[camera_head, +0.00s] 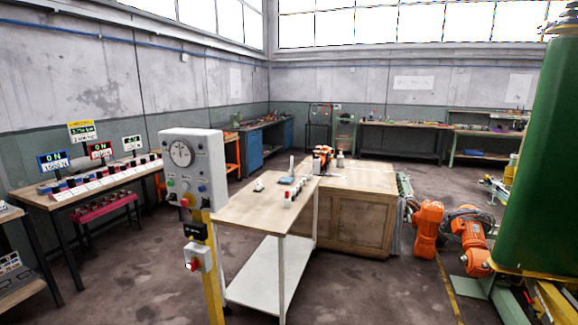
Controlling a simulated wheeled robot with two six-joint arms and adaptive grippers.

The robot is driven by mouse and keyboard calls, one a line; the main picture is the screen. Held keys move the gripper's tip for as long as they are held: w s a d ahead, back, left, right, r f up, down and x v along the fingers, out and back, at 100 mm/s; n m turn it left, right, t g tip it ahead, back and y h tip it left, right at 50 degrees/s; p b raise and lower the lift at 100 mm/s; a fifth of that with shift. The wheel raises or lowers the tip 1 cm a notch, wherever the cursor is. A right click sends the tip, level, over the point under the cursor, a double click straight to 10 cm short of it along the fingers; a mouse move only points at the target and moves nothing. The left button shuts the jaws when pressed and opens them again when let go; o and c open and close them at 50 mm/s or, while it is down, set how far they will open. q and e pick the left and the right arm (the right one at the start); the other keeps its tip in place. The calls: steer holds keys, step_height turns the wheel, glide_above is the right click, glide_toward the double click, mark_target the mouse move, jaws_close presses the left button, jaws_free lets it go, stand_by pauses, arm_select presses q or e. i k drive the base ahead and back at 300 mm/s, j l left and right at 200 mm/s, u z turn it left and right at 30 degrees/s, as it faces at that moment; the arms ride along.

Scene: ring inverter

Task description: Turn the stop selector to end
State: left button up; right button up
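A grey control box (194,167) stands on a yellow post (212,262) left of centre. Its front has a round dial gauge (181,154) and several small coloured knobs and buttons below it. A smaller light box (198,257) with a red knob (194,265) is fixed lower on the post, under a black label plate (195,231). No readable label marks which control is the stop selector, and its setting is too small to tell. Neither of my grippers is in view.
A wooden-topped cart (262,208) with small items stands just right of the post, against a wooden cabinet (358,222). A bench (50,200) with lit displays is at left. An orange robot arm (428,222) and a large green column (545,160) are at right. Floor before the post looks clear.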

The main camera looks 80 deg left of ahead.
mark_target(205, 204)
steer(key=u, duration=3.45)
